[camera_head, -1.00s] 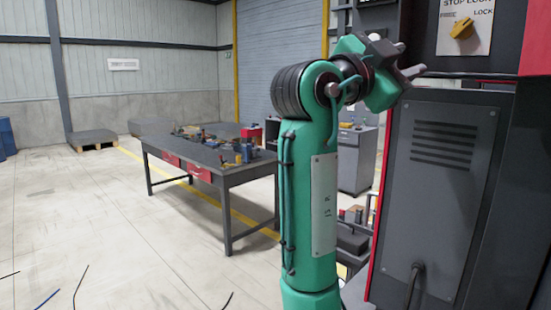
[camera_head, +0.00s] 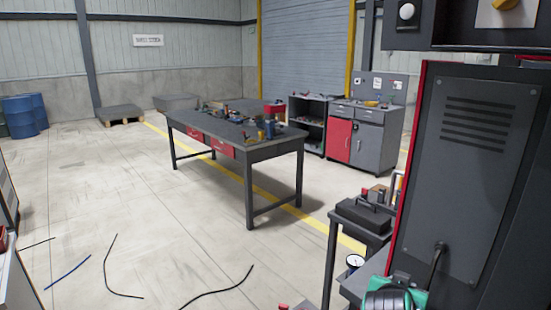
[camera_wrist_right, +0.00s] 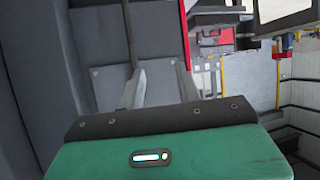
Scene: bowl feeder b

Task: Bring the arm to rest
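My right gripper shows in the right wrist view (camera_wrist_right: 162,82). Its two grey fingers stand apart with nothing between them, in front of grey panels. In the head view only a green and black piece of my arm (camera_head: 394,296) shows at the bottom right edge, low beside the dark grey cabinet (camera_head: 468,165). The right gripper itself is out of the head view. My left gripper is in neither view.
The tall cabinet with a hanging cable fills the right side. A small table with a black toolbox (camera_head: 362,215) and a dial gauge (camera_head: 355,261) stands beside it. A workbench (camera_head: 262,150) stands mid-room. Loose cables lie on the open floor (camera_head: 150,235).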

